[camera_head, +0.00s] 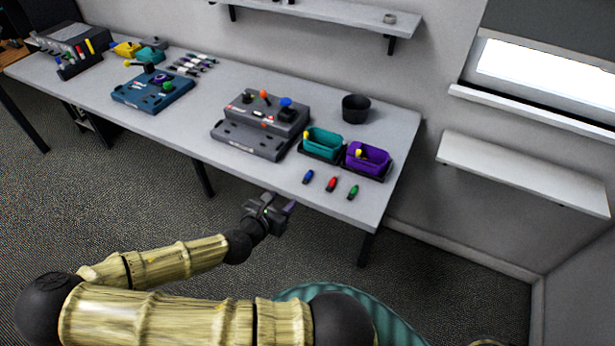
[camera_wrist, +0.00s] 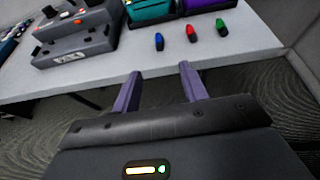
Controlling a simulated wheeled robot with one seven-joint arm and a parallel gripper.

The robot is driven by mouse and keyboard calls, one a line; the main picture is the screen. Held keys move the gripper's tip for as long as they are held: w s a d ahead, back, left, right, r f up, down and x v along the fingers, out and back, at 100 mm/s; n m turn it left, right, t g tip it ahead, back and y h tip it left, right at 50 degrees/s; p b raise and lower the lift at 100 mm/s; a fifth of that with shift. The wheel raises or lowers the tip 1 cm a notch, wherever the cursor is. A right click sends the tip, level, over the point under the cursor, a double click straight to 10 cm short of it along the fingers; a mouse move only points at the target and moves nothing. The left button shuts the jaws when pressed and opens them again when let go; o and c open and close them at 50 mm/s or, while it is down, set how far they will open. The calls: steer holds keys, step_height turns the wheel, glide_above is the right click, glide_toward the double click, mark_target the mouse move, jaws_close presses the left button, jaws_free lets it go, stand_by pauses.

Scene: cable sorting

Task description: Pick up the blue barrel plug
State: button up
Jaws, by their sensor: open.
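The blue barrel plug (camera_head: 308,177) lies on the table near its front edge, leftmost of a row of three plugs. It also shows in the wrist view (camera_wrist: 159,41), ahead of the fingers. The red plug (camera_head: 331,184) and the green plug (camera_head: 353,192) lie to its right, apart from it. My gripper (camera_head: 284,206) is in front of the table's front edge, short of the plugs and to their left in the head view. In the wrist view its two purple fingers (camera_wrist: 160,84) are apart with nothing between them.
A teal bin (camera_head: 322,144) and a purple bin (camera_head: 368,160) stand behind the plugs. A grey control box (camera_head: 262,124) stands to the left, and a dark cup (camera_head: 356,108) behind. The table (camera_head: 215,160) has bare surface around the plugs.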

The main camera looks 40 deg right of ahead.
steer(key=shift+s, duration=0.1)
steer(key=b, duration=0.9)
glide_toward(307, 177)
steer(key=x, duration=0.3)
steer(key=shift+s+d+r, duration=0.15)
steer(key=shift+s+d, duration=0.05)
steer(key=shift+d, duration=0.05)
steer(key=shift+w+d, duration=0.2)
steer(key=shift+d, duration=0.15)
steer(key=shift+d+f, duration=0.1)
steer(key=shift+f, duration=0.1)
steer(key=shift+w+x, duration=0.25)
steer(key=shift+x, duration=2.3)
steer(key=shift+a+f, duration=0.15)
steer(key=shift+a, duration=0.1)
